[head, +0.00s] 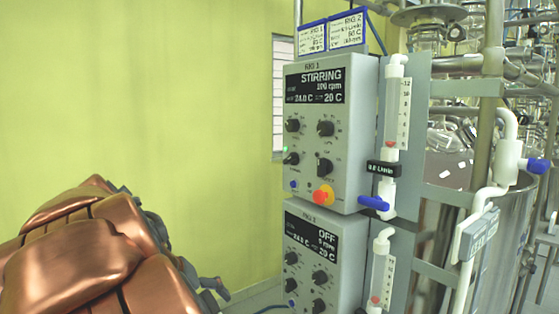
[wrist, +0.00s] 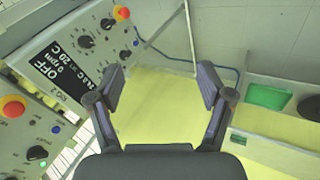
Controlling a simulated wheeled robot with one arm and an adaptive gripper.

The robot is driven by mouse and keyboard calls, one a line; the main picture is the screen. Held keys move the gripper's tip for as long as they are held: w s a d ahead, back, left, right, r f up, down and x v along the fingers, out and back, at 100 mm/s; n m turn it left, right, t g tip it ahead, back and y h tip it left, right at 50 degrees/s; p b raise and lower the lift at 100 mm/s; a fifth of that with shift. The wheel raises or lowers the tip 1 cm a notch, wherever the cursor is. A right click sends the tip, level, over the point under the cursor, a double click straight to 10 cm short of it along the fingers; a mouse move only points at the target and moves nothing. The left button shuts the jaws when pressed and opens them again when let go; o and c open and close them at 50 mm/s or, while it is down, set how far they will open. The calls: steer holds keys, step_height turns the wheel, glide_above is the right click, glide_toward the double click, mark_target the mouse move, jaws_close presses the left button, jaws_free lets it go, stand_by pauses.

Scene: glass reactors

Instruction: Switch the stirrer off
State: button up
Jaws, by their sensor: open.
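The upper control box (head: 330,200) stands upright in the head view, its display (head: 315,86) reading STIRRING, 100 rpm. Below the display are several black knobs, a small green lamp (head: 285,149) lit at the left edge, and a red button on a yellow base (head: 323,195) at the bottom. In the wrist view part of this box shows at lower left, with its red button (wrist: 13,107) and green lamp (wrist: 37,153). My gripper (wrist: 162,82) is open and empty, its two fingers apart and not touching either box. The fingertips are not clear in the head view.
A lower control box (head: 312,220) reads OFF; it also shows in the wrist view (wrist: 88,95). Right of the boxes are flow tubes (head: 391,125) with a blue valve handle (head: 373,203), pipes and a steel vessel. My copper-coloured arm fills the lower left, before a bare yellow-green wall (head: 140,80).

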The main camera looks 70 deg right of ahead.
steer(key=w+d+r+m+g+h, duration=0.1)
steer(key=d+r+m+g+h, duration=0.15)
steer(key=d+r, duration=0.7)
steer(key=w+d+r+m+g+h, duration=0.15)
steer(key=d+r+m+h, duration=0.35)
steer(key=d, duration=0.7)
steer(key=m+g+h, duration=0.2)
steer(key=g, duration=0.1)
glide_toward(286, 159)
steer(key=x, duration=0.3)
steer(key=shift+y, duration=0.25)
steer(key=shift+p+x, duration=1.25)
steer(key=shift+x, duration=2.15)
steer(key=shift+r, duration=0.15)
steer(key=shift+c, duration=0.2)
